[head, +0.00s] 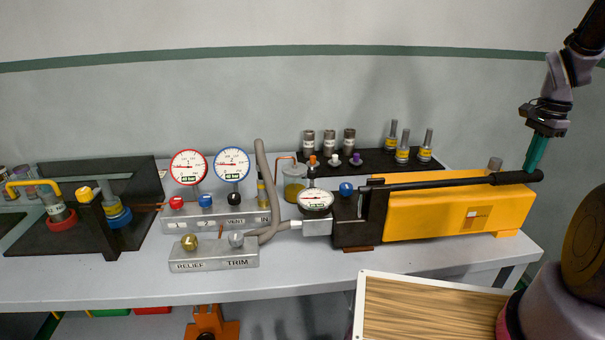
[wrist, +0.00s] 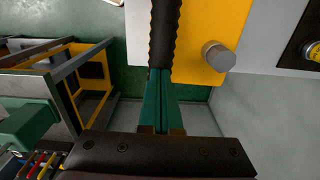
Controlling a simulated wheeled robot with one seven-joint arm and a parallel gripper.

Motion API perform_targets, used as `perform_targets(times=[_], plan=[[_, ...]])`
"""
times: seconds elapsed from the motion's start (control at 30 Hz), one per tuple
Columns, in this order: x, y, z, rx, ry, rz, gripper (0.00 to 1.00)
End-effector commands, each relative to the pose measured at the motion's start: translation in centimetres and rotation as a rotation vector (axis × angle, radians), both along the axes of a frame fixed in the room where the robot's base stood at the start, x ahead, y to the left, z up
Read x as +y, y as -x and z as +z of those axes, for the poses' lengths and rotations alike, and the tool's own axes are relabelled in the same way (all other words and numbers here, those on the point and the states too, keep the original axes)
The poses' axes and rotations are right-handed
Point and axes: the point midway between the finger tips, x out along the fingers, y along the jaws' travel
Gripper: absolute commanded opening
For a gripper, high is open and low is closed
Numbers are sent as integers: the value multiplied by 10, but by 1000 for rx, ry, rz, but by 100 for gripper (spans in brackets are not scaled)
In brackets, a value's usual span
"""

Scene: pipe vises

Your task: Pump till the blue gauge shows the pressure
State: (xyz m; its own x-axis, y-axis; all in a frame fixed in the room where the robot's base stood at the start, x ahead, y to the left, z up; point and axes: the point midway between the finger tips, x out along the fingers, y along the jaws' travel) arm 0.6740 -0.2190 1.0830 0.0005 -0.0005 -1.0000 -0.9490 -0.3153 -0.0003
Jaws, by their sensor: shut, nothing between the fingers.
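The blue-rimmed gauge (head: 232,164) stands on the grey manifold; its needle points left, to the low side, and the small tag on its face is too small to read surely. The yellow hand pump (head: 450,208) lies at the right of the bench. Its black lever (head: 430,184) lies low, nearly level, along the pump's top. My gripper (head: 531,168) has teal fingers, shut and empty, at the lever's grip end. In the wrist view the fingers (wrist: 162,115) point at the ribbed black grip (wrist: 163,40); I cannot tell whether they touch it.
A red-rimmed gauge (head: 188,167) stands left of the blue one. The manifold (head: 225,216) has red, blue and black knobs. The RELIEF/TRIM block (head: 214,254) is in front. A round gauge (head: 315,200) sits at the pump's left end. Fittings stand on a black rack (head: 375,160) behind.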

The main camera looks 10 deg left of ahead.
Motion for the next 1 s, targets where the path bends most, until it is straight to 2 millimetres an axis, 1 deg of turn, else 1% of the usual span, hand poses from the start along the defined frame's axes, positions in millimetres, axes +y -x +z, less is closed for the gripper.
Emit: perform_targets(times=[0.03,0.2,0.53,0.67,0.9,1.0], plan=[[0,1,-5,3,-1,0,0],[-1,0,-13,1,-1,-2,0],[-1,1,-13,3,-1,-2,0],[0,1,1,1,0,-1,0],[5,2,41,-1,1,0,0],[6,2,54,0,1,0,0]])
